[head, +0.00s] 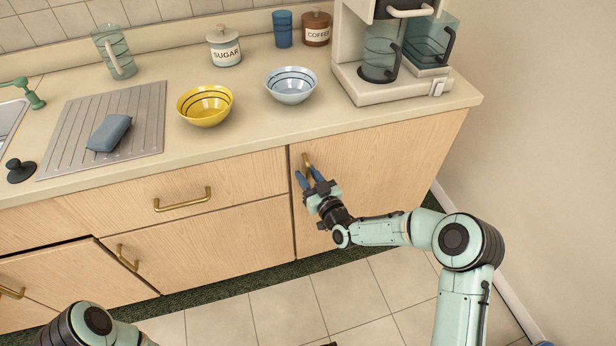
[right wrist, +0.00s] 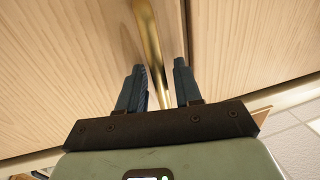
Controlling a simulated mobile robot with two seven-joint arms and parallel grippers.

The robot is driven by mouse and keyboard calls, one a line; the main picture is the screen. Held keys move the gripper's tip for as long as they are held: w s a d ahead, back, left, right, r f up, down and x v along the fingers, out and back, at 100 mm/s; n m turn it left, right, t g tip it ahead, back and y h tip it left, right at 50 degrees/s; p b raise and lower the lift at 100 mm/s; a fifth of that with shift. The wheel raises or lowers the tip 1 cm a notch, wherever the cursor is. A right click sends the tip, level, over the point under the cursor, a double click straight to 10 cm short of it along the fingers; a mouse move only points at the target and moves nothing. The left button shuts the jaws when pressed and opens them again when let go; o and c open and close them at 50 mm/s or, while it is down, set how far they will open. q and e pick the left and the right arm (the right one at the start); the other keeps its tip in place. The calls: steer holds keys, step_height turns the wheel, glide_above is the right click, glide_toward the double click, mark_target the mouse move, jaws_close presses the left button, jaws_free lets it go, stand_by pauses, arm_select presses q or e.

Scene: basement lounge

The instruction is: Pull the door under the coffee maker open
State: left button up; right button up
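The coffee maker (head: 388,90) stands at the right end of the counter. The wooden door (head: 385,165) under it is closed, with a brass handle (head: 306,160) near its upper left edge. My right gripper (head: 308,175) is at this handle, with its blue fingers spread. In the right wrist view the brass handle (right wrist: 150,45) runs between the two open fingertips (right wrist: 160,70), with gaps showing beside it. I cannot tell whether a finger touches it. My left gripper is outside the view; only part of my left arm shows at the lower left.
Drawers with brass handles (head: 182,200) lie left of the door. The counter holds a yellow bowl (head: 205,106), a pale blue bowl (head: 291,86) and a sugar jar (head: 224,47). A wall (head: 535,120) stands close on the right. The tiled floor (head: 270,310) in front is clear.

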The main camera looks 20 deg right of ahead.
jaws_close()
steer(key=shift+s, duration=0.1)
